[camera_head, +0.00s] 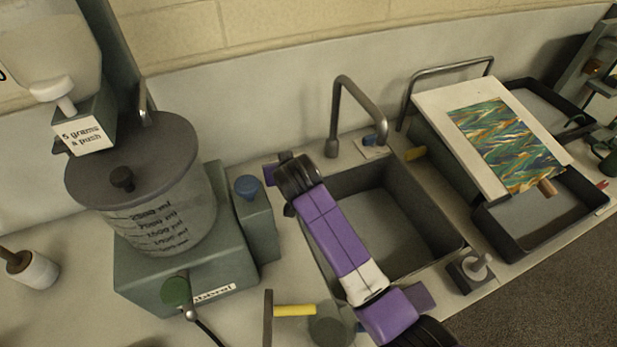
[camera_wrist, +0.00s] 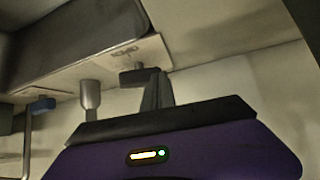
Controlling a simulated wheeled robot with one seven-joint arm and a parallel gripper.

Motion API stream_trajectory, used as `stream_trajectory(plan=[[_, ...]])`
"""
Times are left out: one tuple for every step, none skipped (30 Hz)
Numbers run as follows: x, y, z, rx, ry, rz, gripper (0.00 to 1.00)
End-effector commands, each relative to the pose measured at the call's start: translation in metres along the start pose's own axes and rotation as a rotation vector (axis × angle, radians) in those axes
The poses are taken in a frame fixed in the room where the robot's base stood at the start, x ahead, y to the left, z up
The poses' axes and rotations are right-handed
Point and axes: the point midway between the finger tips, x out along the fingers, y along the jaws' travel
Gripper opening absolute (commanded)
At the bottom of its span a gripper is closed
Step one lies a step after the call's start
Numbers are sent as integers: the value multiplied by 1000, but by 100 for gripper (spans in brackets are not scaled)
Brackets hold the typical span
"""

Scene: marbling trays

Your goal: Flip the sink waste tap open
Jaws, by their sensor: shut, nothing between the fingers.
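In the wrist view a small dark fitting (camera_wrist: 138,76) stands on a pale plate (camera_wrist: 122,57) with blurred lettering, beside the sink (camera_wrist: 75,38). It appears to be the sink waste tap; I cannot read the plate or tell how its lever is turned. My gripper (camera_wrist: 157,76) is shut and empty, its fingers close to this fitting; I cannot tell whether they touch. In the head view my arm crosses the left side of the grey sink (camera_head: 425,205), and its end is at the sink's back left corner, hiding the fitting.
A curved faucet (camera_head: 336,115) and a blue-handled tap (camera_head: 372,140) stand behind the sink. A lidded measuring vessel (camera_head: 165,215) on a green base (camera_head: 150,285) is at left. A tilted board with a marbled sheet (camera_head: 505,145) and dark trays (camera_head: 545,225) are at right.

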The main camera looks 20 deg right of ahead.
Motion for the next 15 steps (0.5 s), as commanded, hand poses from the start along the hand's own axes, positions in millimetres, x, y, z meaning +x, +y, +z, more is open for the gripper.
stream_trajectory(plan=[[2, -3, -2, 1, 1, 2, 0], [2, -4, -2, 2, 2, 3, 0], [2, -4, -3, 3, 2, 3, 0], [3, -5, -4, 3, 2, 3, 0], [3, -6, -4, 2, 2, 3, 0], [4, -7, -4, 2, 2, 3, 0], [5, -8, -5, 2, 1, 3, 0], [6, -8, -5, 2, 1, 3, 0], [7, -9, -6, 2, 1, 3, 0], [8, -9, -7, 2, 1, 3, 0], [8, -10, -8, 2, 1, 3, 0], [10, -11, -9, 2, 2, 2, 0], [10, -12, -10, 2, 2, 2, 0], [11, -13, -10, 2, 2, 2, 0], [12, -13, -11, 2, 1, 2, 0]])
